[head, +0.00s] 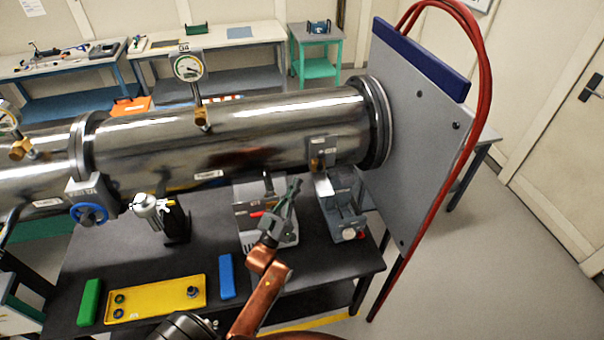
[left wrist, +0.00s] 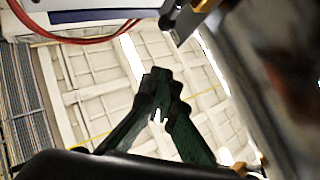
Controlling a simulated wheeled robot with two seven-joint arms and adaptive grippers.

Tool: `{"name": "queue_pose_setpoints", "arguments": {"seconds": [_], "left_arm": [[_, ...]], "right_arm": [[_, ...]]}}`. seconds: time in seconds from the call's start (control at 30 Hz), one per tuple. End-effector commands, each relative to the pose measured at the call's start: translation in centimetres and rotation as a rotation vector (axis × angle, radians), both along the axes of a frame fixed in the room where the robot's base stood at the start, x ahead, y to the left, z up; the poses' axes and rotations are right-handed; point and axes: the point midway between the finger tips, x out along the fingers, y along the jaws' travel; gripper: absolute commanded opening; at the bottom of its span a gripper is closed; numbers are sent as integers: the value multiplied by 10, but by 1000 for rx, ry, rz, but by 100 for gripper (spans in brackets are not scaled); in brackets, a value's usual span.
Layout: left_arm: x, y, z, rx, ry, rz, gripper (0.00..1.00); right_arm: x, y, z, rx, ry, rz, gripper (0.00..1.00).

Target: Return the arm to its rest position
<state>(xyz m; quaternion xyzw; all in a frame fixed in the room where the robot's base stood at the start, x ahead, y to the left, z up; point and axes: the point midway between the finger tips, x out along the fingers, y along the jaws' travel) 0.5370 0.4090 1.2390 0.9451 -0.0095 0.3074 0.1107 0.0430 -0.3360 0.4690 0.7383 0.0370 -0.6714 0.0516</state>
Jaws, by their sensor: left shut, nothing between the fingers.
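My left gripper (head: 289,193) is at the end of the copper-coloured arm, over the dark table in the head view. It is shut and empty, pointing up toward the steel pipe. It overlaps a grey box (head: 250,207) with a red part in the picture; I cannot tell how far apart they are. In the left wrist view the green fingers (left wrist: 158,82) meet at their dark tips, with only wall panels behind them. The steel pipe fills the right side of that view, close by. My right gripper is not in view.
The steel pipe (head: 250,125) runs above the dark table (head: 75,250). A grey device (head: 343,205) stands right of the gripper. A yellow tray (head: 155,298) lies between a green block (head: 89,302) and a blue block (head: 226,276). A red hose (head: 486,80) hangs by the grey panel (head: 410,130). Floor at right is clear.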

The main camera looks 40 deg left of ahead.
Motion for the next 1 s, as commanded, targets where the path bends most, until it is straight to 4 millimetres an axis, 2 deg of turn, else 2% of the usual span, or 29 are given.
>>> {"name": "queue_pose_setpoints", "arguments": {"seconds": [0.03,0.3,0.57,0.67,0.77,0.87,0.9,1.0], "left_arm": [[-8,-2,-10,-1,2,-2,0],[-34,-5,-22,-1,-2,-3,0],[-37,-4,-24,1,1,-1,0],[-34,-5,-31,4,44,2,0],[-27,-9,-50,14,162,11,0],[-22,-14,-84,37,348,22,0],[-23,-17,-101,48,434,26,0],[-32,-23,-143,78,647,31,0]], "right_arm": [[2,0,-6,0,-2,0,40],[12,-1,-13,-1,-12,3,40],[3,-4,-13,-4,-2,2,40],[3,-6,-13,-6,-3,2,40],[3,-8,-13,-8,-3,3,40],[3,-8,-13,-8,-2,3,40],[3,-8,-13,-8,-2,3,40],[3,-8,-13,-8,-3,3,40]]}}
